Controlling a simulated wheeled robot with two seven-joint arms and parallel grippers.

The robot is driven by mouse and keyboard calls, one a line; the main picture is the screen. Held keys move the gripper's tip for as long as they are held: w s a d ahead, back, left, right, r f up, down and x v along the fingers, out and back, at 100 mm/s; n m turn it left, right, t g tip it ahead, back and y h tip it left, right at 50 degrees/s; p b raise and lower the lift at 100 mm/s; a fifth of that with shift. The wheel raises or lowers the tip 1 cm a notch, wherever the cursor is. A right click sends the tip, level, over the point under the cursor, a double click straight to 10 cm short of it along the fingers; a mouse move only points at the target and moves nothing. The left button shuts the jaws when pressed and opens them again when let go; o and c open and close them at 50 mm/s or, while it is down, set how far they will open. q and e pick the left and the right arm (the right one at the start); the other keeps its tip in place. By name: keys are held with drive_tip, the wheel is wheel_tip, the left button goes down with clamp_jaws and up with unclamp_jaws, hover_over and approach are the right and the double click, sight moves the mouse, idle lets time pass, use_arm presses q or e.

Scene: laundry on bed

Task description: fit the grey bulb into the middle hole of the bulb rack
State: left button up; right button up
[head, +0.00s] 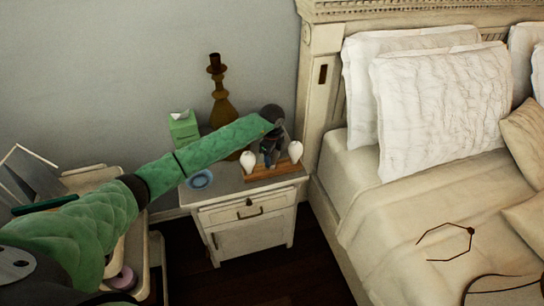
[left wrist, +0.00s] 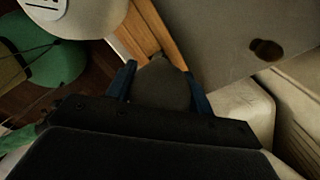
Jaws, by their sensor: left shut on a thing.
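The bulb rack (head: 272,172) is a low brown wooden bar on top of the nightstand in the head view. A white bulb (head: 248,161) stands at its left end and another white bulb (head: 295,151) at its right end. My left gripper (head: 270,157) is over the middle of the rack, between the white bulbs. In the left wrist view its blue fingers are shut on the grey bulb (left wrist: 162,88). In the head view the gripper hides the bulb and the middle hole, so I cannot tell whether the bulb touches the rack. My right gripper is out of view.
The nightstand (head: 228,188) also carries a green tissue box (head: 183,129), a brown bottle-shaped candlestick (head: 222,103) and a small blue dish (head: 201,179). The bed (head: 375,205) stands close on the right. A wall is behind.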

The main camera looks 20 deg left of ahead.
use_arm(q)
drive_tip(key=shift+f, duration=0.2)
drive_tip(key=o, duration=1)
drive_tip(key=shift+o, duration=0.2)
